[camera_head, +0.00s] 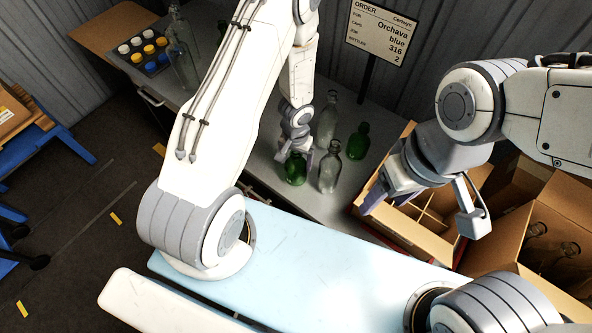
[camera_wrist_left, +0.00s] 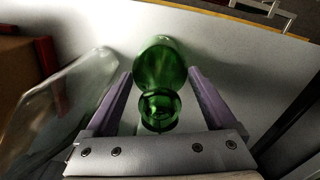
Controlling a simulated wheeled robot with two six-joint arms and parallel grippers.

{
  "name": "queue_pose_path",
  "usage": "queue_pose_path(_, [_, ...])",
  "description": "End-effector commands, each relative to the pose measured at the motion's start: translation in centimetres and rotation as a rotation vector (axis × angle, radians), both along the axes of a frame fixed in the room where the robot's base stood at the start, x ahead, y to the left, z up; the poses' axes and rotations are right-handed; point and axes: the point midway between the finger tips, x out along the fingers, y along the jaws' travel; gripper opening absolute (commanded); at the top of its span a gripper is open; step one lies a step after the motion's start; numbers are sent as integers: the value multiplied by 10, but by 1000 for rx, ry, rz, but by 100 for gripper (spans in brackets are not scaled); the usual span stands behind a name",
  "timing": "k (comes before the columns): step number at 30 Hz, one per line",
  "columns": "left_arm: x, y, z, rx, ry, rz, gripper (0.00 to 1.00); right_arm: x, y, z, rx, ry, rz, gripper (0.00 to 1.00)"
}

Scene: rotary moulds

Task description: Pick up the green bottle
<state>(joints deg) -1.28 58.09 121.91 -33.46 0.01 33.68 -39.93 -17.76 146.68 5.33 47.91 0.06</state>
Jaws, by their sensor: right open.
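A green bottle (camera_head: 295,171) stands on the grey counter below my left gripper (camera_head: 296,151). In the left wrist view the green bottle (camera_wrist_left: 160,68) lies between the two purple fingers of my left gripper (camera_wrist_left: 160,85), with a gap on each side. The left gripper is open and not closed on it. A second green bottle (camera_head: 357,142) stands further right on the counter. My right gripper (camera_head: 382,192) is open and empty, over the near left edge of the divided cardboard box.
Clear bottles (camera_head: 330,168) and (camera_head: 327,120) stand close right of the left gripper. A divided cardboard box (camera_head: 437,240) and a box of bottles (camera_head: 510,240) are at the right. An order sign (camera_head: 383,29) stands behind. A cap tray (camera_head: 158,66) is at the back left.

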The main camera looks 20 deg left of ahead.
Motion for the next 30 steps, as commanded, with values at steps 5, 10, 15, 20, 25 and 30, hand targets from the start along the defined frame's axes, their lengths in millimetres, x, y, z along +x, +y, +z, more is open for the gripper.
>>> queue_pose_path(5, [0,0,0,0,-1,0,0,0,0,0,0,0,0,65])
queue_pose_path(10, [0,0,2,0,-1,0,0,0,0,2,0,0,0,65])
queue_pose_path(15, [0,0,12,0,-1,1,0,0,0,12,0,0,-1,65])
queue_pose_path(20, [0,0,33,0,-1,0,0,0,0,32,0,0,-1,65])
queue_pose_path(25, [0,0,61,0,-1,1,0,0,0,61,0,0,-1,65])
queue_pose_path(30, [0,0,87,0,-1,1,0,0,0,87,0,0,5,65])
